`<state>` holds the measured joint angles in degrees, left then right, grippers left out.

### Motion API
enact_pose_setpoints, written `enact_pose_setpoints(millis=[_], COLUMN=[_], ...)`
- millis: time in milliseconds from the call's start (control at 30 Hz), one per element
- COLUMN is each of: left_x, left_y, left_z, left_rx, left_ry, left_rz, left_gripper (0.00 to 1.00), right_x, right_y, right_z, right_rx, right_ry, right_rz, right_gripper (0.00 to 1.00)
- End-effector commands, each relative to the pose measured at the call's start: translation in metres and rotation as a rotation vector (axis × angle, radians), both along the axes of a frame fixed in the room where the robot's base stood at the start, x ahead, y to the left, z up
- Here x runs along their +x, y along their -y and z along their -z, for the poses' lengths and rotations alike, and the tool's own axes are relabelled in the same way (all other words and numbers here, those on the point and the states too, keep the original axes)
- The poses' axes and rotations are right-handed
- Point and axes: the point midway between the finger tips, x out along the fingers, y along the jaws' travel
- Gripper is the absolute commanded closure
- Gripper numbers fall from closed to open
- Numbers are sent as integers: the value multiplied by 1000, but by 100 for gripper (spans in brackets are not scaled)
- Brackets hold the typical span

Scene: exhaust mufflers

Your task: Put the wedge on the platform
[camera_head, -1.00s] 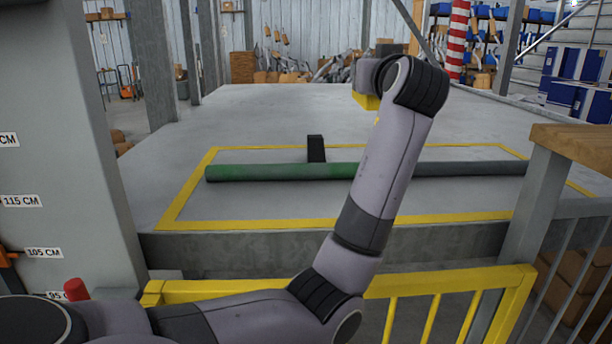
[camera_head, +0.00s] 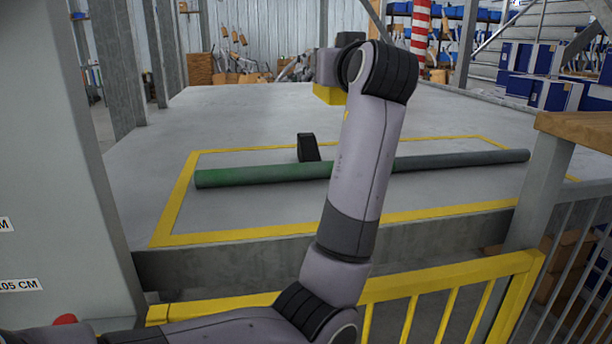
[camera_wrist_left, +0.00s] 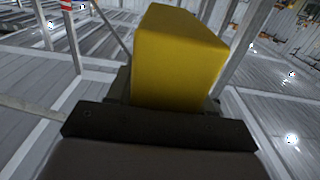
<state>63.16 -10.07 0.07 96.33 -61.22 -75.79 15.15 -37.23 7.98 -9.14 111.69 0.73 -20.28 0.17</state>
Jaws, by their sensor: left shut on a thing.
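A yellow wedge, which looks block-like from here, is held in my left gripper (camera_head: 328,84). The wedge (camera_head: 329,95) shows beyond the raised arm in the head view, and it fills the upper middle of the left wrist view (camera_wrist_left: 178,58). My left gripper is shut on it and holds it above the grey platform (camera_head: 230,125). The fingers are mostly hidden by the wrist in the head view. A dark wedge-shaped block (camera_head: 308,147) stands on the platform just behind a long green-grey pipe (camera_head: 440,162). My right gripper is not in view.
The pipe lies inside a yellow painted outline (camera_head: 172,212) near the platform's front edge. A yellow railing (camera_head: 440,284) runs in front, below my arm. A grey pillar (camera_head: 50,150) stands left and a wood-topped post (camera_head: 575,128) right. The platform's back is clear.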

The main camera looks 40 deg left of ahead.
Motion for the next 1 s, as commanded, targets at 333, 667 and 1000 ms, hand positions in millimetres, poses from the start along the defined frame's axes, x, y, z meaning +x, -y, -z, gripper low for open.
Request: enact_pose_setpoints(millis=[333,667,1000], left_x=[0,-1,-1], left_y=[1,0,1], left_z=[52,129,169], left_rx=[2,4,3], left_ry=[-6,-6,-3], left_rz=[-1,-2,0], left_gripper=[87,87,87], right_x=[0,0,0], right_y=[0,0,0], right_z=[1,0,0], right_rx=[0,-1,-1], right_ry=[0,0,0], right_rz=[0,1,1], right_gripper=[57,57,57])
